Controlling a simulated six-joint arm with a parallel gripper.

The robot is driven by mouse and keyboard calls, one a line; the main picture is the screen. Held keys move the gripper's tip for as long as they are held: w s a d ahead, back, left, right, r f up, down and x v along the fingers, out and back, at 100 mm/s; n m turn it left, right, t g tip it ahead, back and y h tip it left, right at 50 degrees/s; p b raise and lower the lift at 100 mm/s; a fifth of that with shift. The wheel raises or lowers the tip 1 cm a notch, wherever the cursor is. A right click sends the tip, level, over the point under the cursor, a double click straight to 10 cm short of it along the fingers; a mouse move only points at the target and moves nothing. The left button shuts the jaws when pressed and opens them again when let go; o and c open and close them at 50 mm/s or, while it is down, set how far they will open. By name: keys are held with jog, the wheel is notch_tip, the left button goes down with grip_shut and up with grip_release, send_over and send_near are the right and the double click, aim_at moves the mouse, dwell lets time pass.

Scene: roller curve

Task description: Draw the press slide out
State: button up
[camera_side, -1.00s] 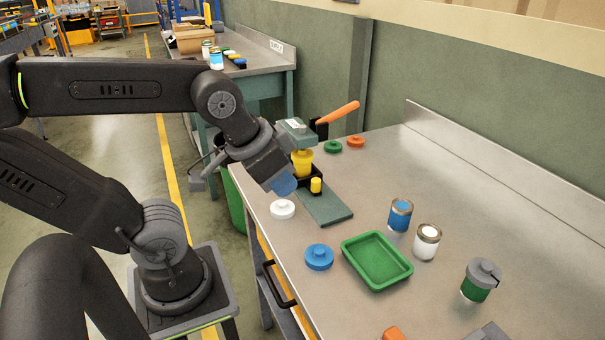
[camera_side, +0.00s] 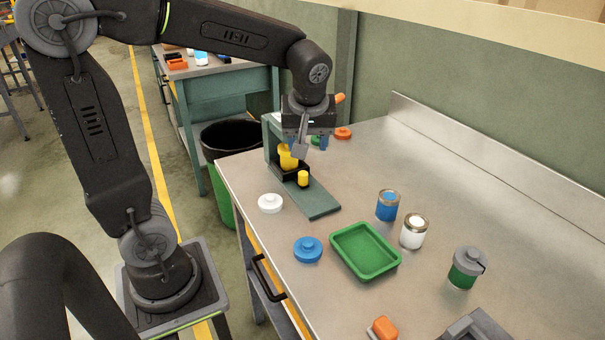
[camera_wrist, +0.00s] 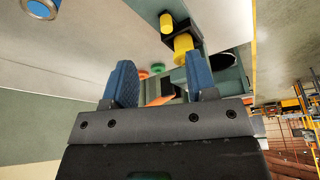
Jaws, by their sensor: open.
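The press (camera_side: 272,139) stands at the table's back left corner, with a green base plate (camera_side: 318,204) in front. Its black slide (camera_side: 288,170) sits on the base under the yellow ram (camera_side: 287,157). A yellow knob (camera_side: 303,178) stands at the slide's front; it also shows in the wrist view (camera_wrist: 167,22). My gripper (camera_side: 308,143) is open and empty, pointing down above the press and hiding its top. The orange lever (camera_side: 340,98) shows partly behind my wrist. In the wrist view, orange shows between my fingers (camera_wrist: 160,82); contact cannot be told.
A white lid (camera_side: 270,203) lies left of the base plate and a blue lid (camera_side: 308,249) nearer the front. A green tray (camera_side: 365,250), a blue can (camera_side: 387,205) and a white can (camera_side: 413,231) stand to the right.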

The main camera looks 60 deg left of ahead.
aim_at(303, 173)
jog(key=w+a+f+n, duration=0.1)
jog(key=a+f, duration=0.2)
jog(key=f, duration=0.2)
jog(key=w+a+f+n+g, duration=0.1)
jog(key=w+a+f+n, duration=0.1)
jog(key=f, duration=0.3)
jog(key=w+a+f+n+y, duration=0.1)
jog(key=a+f+n, duration=0.1)
jog(key=a+f, duration=0.3)
jog(key=shift+w+f+g, duration=0.25)
jog(key=shift+f+g, duration=0.15)
jog(key=shift+f, duration=0.05)
grip_shut()
